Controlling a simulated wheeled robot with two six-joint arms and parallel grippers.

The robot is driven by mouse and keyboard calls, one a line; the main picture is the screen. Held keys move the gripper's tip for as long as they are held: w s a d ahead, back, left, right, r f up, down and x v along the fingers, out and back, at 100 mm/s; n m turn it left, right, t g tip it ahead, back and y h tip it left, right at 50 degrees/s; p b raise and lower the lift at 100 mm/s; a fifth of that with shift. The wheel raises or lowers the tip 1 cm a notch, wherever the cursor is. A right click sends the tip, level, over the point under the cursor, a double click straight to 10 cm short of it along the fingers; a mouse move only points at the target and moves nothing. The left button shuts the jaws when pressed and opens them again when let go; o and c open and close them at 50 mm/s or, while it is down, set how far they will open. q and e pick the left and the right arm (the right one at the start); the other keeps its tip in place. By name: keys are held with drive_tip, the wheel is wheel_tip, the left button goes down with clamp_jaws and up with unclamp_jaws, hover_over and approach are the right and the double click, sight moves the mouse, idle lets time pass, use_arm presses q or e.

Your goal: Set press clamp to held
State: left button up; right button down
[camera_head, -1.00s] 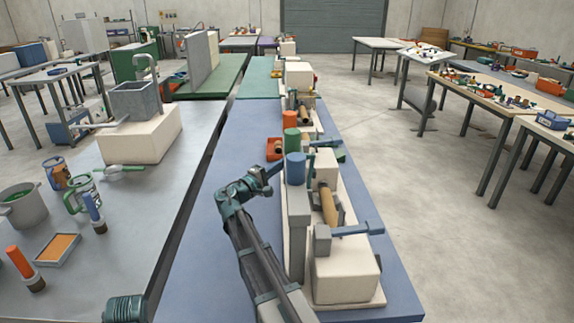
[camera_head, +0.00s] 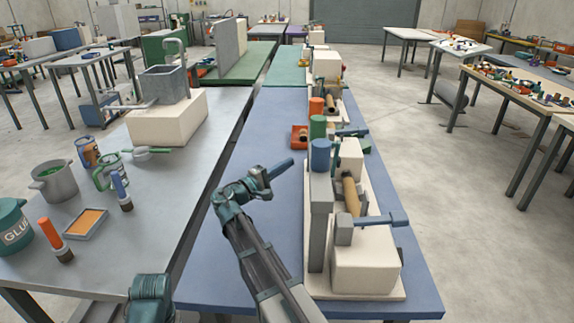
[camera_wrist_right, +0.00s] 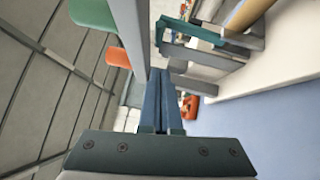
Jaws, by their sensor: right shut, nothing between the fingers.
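The spiral winder stands on the blue table, with a cream base (camera_head: 366,265), a grey upright (camera_head: 320,225) and a wooden roller (camera_head: 350,191). A blue lever (camera_head: 375,219) sticks out to the right at its near end. A teal bar (camera_head: 336,158) shows behind the blue-capped post; it appears larger in the wrist view (camera_wrist_right: 190,34). I cannot tell which part is the press clamp. My right gripper (camera_head: 284,167) is shut and empty, left of the post and apart from it. Its closed fingers (camera_wrist_right: 165,105) point toward the winder's far side.
Green (camera_head: 317,127) and orange (camera_head: 316,106) cylinders stand beyond the blue-capped post (camera_head: 321,155). A grey table (camera_head: 165,195) with a pot, mugs and a tray lies left.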

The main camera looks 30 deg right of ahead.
drive_tip(key=f+b, duration=0.1)
drive_tip(key=b, duration=0.1)
drive_tip(key=a+f+n+h+b, duration=0.1)
drive_tip(key=b, duration=0.1)
drive_tip(key=shift+w+a+f+t, duration=0.1)
drive_tip(key=shift+w+a+t, duration=0.05)
drive_tip(key=shift+w+t, duration=0.2)
drive_tip(key=d+r+p, duration=0.3)
drive_tip(key=d, duration=0.9)
drive_tip(key=shift+w+d+r, duration=0.2)
drive_tip(key=shift+d, duration=0.15)
